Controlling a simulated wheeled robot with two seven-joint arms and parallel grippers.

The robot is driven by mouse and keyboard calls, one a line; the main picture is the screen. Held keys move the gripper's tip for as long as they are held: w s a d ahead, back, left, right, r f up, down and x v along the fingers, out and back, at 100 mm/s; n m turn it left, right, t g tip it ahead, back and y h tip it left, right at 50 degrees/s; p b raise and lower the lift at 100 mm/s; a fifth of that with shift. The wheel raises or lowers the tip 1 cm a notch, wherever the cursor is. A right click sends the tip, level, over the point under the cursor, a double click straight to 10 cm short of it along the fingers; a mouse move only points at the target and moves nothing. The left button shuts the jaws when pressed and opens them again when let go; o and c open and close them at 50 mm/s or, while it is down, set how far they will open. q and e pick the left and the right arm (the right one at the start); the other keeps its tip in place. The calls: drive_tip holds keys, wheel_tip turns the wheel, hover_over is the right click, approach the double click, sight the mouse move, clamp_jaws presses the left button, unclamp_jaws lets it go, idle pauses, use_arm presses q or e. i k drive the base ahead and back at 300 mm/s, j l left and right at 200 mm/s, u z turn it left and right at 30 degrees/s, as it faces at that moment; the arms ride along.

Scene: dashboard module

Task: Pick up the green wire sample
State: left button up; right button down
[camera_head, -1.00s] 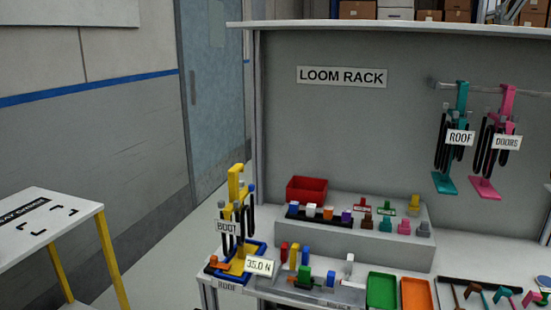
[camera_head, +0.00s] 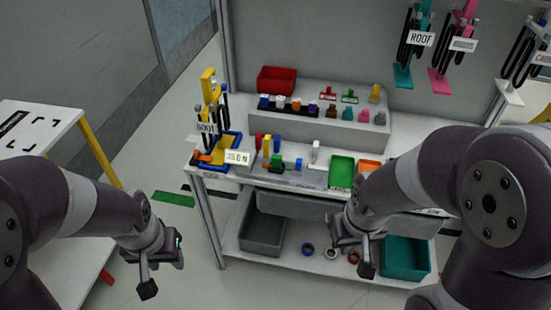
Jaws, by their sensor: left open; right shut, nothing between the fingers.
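I cannot tell for sure which thing is the green wire sample. A small green piece (camera_head: 349,97) stands on the raised step of the bench, beside a similar red piece (camera_head: 328,93). A green block (camera_head: 277,160) sits lower, on the front of the bench among red, yellow and blue pieces. My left gripper (camera_head: 161,275) is open and empty, low in front of the bench's left side. My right gripper (camera_head: 350,257) is shut and empty, in front of the lower shelf. Both are apart from the green pieces.
A green tray (camera_head: 342,172) and an orange tray (camera_head: 369,166) are on the bench front. A red bin (camera_head: 276,80) is on the step. A yellow stand (camera_head: 209,90) with black loops is at the left corner.

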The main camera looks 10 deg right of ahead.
sight(277, 160)
drive_tip(key=i+j, duration=0.1)
drive_tip(key=i, duration=1)
drive_tip(key=j+z, duration=0.05)
